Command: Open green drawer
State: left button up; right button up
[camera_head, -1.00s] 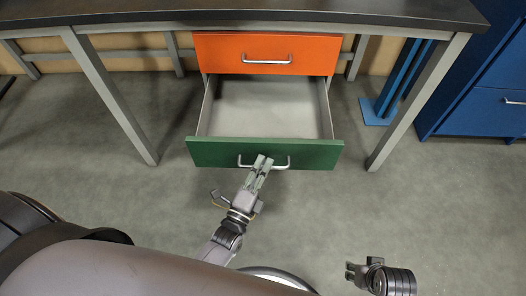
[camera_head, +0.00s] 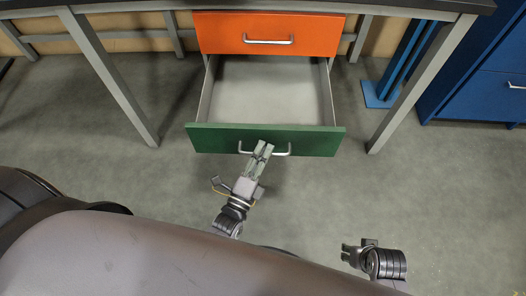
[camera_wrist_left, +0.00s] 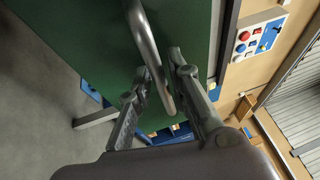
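The green drawer (camera_head: 215,138) is pulled out below the orange drawer, and its empty light interior shows from above. Its silver bar handle (camera_head: 283,153) is on the front face. My left gripper (camera_head: 262,150) is at the middle of that handle. In the left wrist view the handle (camera_wrist_left: 145,40) runs between the two fingers (camera_wrist_left: 161,78), which are closed around it, with the green front (camera_wrist_left: 85,40) behind. My right gripper (camera_head: 347,252) is low at the right, away from the drawer and empty; its finger gap is too small to judge.
The orange drawer (camera_head: 225,34) above is shut. The dark table top (camera_head: 130,6) and its grey legs (camera_head: 115,85) frame the drawers. A blue cabinet (camera_head: 487,95) stands at the right. The grey floor (camera_head: 420,190) in front is clear.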

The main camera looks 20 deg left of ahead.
pick_arm(q)
jog(key=v, duration=1.2)
dwell(0.3)
